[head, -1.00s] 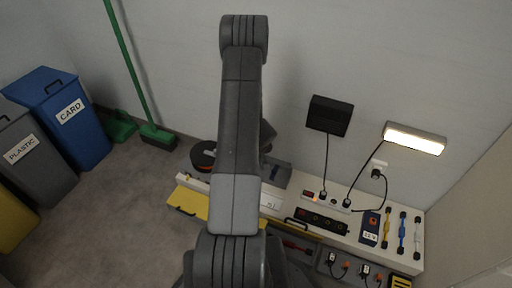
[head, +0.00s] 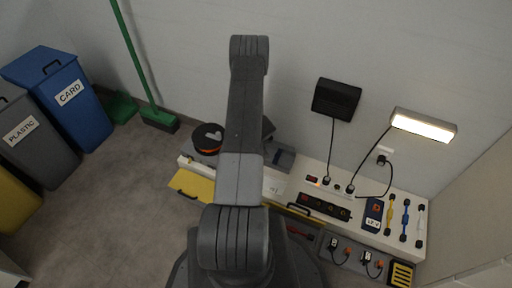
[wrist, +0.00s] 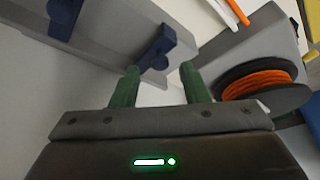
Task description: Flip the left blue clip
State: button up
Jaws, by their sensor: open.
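In the wrist view two dark blue clips sit on a grey bar-like body. The left blue clip (wrist: 65,14) is at the top left, partly cut off by the frame edge. The other blue clip (wrist: 157,48) is at the upper middle, just beyond my fingertips. My gripper (wrist: 158,75) is open, with two green fingers apart and nothing between them. I cannot tell whether the fingers touch the bar.
A black spool with orange cord (wrist: 258,84) lies close to the right finger; it also shows in the head view (head: 207,138). A lit lamp (head: 423,125) hangs above. A yellow drawer (head: 193,186) stands out.

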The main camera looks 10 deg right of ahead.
jog(key=shift+x, duration=0.95)
grip_shut()
